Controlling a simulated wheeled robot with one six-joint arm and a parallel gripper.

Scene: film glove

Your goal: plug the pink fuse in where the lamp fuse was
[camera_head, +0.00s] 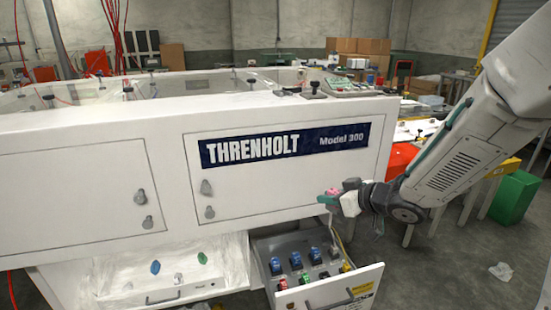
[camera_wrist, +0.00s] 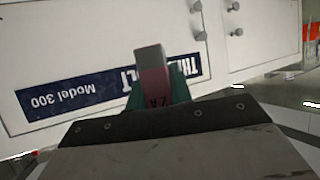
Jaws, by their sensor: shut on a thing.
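My gripper (camera_head: 334,197) is in front of the right part of the white machine, just below the Model 300 sign. It is shut on the pink fuse (camera_head: 333,191), which shows small between the teal fingers. In the wrist view the pink fuse (camera_wrist: 153,88) has a grey end and a dark marking, and stands out from my gripper (camera_wrist: 155,98). Below is an open drawer (camera_head: 338,292) with a grey panel. It carries several blue fuses (camera_head: 296,260), a green fuse (camera_head: 305,278) and a red one (camera_head: 282,284). I cannot tell which position was the lamp's.
The machine's cabinet doors (camera_head: 80,195) are closed and have protruding knobs. Left of the drawer, a plastic-lined opening (camera_head: 120,278) has a blue and a green oval piece. A green bin (camera_head: 514,197) stands at the right.

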